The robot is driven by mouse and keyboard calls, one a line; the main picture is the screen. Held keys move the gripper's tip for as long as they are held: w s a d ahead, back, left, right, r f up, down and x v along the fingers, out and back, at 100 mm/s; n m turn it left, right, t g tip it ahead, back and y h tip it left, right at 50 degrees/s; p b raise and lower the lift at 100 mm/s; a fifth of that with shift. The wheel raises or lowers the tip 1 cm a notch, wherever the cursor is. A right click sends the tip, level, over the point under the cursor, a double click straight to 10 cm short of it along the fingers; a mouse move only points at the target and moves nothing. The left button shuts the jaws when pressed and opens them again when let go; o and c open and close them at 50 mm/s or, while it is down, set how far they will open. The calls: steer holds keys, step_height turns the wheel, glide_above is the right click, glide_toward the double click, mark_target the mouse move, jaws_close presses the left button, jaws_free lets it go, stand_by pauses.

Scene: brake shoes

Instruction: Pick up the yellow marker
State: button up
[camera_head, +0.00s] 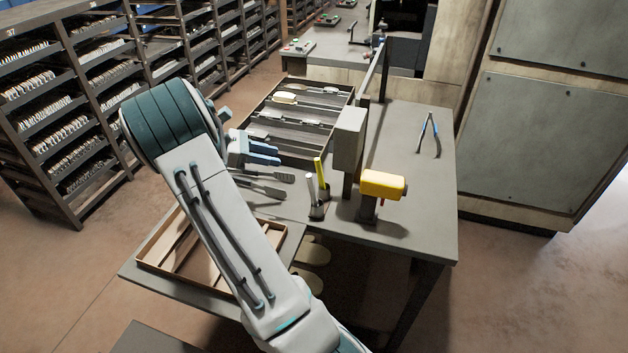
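The yellow marker (320,173) stands nearly upright, slightly tilted, in a small dark holder (317,211) on the grey table. A grey marker-like stick (311,187) stands beside it. My gripper (277,156) is blue and lies to the left of the yellow marker, apart from it in the picture. Its fingers point right, towards the marker's side. Nothing shows between them, but the view is too small to tell how far they are open. My arm comes up from the bottom and covers part of the table's left side.
A yellow-headed device (383,185) stands right of the marker, and a grey box on a post (349,138) is just behind it. Dark flat tools (262,189) lie to the left. A compartmented tray (349,96) is at the back. Blue pliers (430,135) lie on clear table at right.

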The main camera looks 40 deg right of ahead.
steer(key=f, duration=0.2)
glide_toward(321, 178)
steer(key=d+r, duration=0.1)
steer(key=d, duration=0.2)
steer(key=shift+s+a+x, duration=0.1)
steer(key=shift+s+x, duration=0.05)
steer(key=shift+x, duration=1.3)
steer(key=shift+s+a+x, duration=0.15)
steer(key=shift+x, duration=1.3)
jaws_close()
